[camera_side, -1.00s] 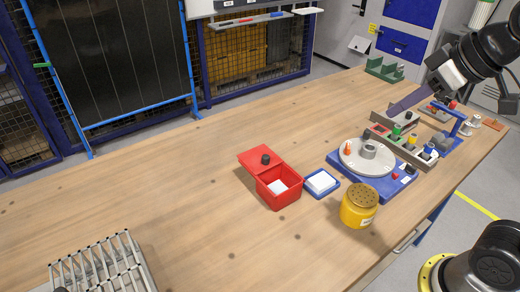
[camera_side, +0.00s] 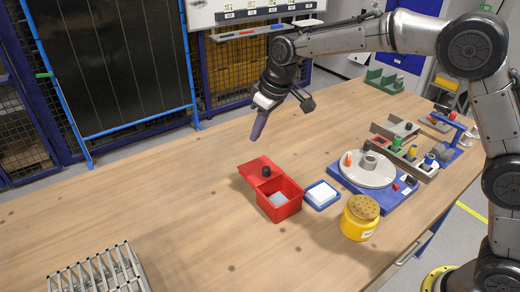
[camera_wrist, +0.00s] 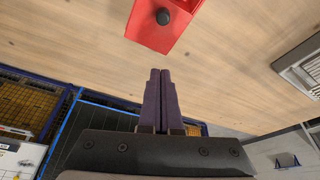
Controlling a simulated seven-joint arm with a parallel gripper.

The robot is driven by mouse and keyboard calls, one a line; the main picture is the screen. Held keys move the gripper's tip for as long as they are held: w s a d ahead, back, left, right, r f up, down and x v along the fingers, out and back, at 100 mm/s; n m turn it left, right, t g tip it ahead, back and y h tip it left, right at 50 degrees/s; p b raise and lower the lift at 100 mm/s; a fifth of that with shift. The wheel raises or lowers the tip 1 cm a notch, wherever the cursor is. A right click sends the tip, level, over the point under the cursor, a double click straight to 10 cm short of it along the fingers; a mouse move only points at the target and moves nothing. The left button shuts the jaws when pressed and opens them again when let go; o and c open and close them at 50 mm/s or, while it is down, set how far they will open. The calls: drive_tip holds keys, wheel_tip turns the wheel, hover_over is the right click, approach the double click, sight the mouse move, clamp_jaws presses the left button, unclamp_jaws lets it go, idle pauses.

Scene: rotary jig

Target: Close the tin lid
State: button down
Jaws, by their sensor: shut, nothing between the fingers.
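The red tin (camera_side: 281,203) stands on the wooden table with its red lid (camera_side: 254,172) open, tilted back on the far left side. A black knob (camera_side: 266,171) sits on the lid. White contents show inside the tin.
A small blue tray (camera_side: 334,205) with a white pad is right of the tin. A yellow jar (camera_side: 360,225) and a rotary jig (camera_side: 388,188) stand farther right. A wire rack (camera_side: 100,275) is at the front left. The table left of the tin is clear.

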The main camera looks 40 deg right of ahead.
approach(256, 171)
drive_tip(key=w+f, duration=0.1)
drive_tip(key=f, duration=0.1)
drive_tip(key=w+a+f, duration=0.1)
drive_tip(key=w, duration=0.1)
drive_tip(key=w+a+f, duration=0.1)
drive_tip(key=w+f, duration=0.1)
drive_tip(key=shift+w+a+f, duration=0.1)
drive_tip(key=shift+w+f, duration=0.05)
drive_tip(key=shift+f, duration=0.2)
drive_tip(key=shift+s+d+r, duration=0.15)
drive_tip(key=shift+s+d, duration=0.05)
drive_tip(key=shift+s, duration=0.35)
drive_tip(key=shift+s+d+r, duration=0.1)
drive_tip(key=shift+s+d, duration=0.15)
drive_tip(key=shift+s, duration=0.3)
drive_tip(key=shift+s+d, duration=0.35)
drive_tip(key=shift+s, duration=0.45)
drive_tip(key=s, duration=0.8)
drive_tip(key=shift+s, duration=0.65)
drive_tip(key=shift+f, duration=0.1)
